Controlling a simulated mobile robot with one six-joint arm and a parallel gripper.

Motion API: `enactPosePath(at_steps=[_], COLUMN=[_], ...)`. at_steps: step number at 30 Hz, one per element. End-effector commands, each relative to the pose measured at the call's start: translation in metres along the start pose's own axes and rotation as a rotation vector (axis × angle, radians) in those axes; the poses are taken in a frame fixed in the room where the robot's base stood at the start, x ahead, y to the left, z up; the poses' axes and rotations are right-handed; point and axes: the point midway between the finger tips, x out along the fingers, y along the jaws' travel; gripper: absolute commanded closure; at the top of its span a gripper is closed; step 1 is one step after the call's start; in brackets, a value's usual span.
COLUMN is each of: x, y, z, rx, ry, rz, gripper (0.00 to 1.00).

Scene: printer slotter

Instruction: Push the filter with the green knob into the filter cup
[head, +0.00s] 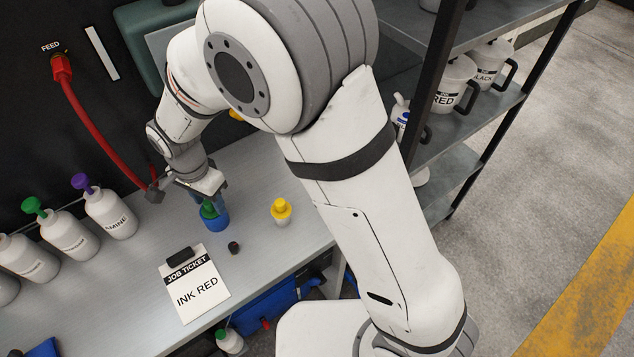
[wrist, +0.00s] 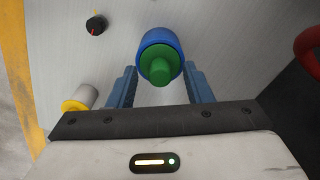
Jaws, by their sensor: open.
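The filter with the green knob (head: 209,209) sits in the mouth of the blue filter cup (head: 216,223) on the grey bench. In the wrist view the green knob (wrist: 160,71) points toward the camera, with the blue cup (wrist: 158,36) around and beyond it. How deep the filter sits cannot be told. My gripper (head: 208,196) is above the cup, pointing down, and partly hides the filter. In the wrist view my gripper (wrist: 160,68) is open, its two blue fingers apart on either side of the green knob, with nothing held between them.
A yellow-knobbed filter (head: 281,211) stands right of the cup. White bottles (head: 110,214) stand left; a red hose (head: 92,125) hangs behind.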

Motion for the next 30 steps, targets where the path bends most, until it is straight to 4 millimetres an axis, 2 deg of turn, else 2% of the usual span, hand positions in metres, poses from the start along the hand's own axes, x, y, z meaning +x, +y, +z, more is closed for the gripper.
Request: enactPosePath(at_steps=[7, 15, 19, 27, 30], x=[-0.009, -0.054, -0.07, -0.078, -0.082], y=[-0.001, -0.001, 0.0, 0.0, 0.005], z=[0.0, 0.0, 0.0, 0.0, -0.007], rx=[0.0, 0.0, 0.0, 0.0, -0.005], ry=[0.0, 0.001, 0.0, 0.0, 0.001], rz=[-0.002, -0.005, -0.002, 0.0, -0.004], gripper=[0.54, 0.54, 0.54, 0.54, 0.54])
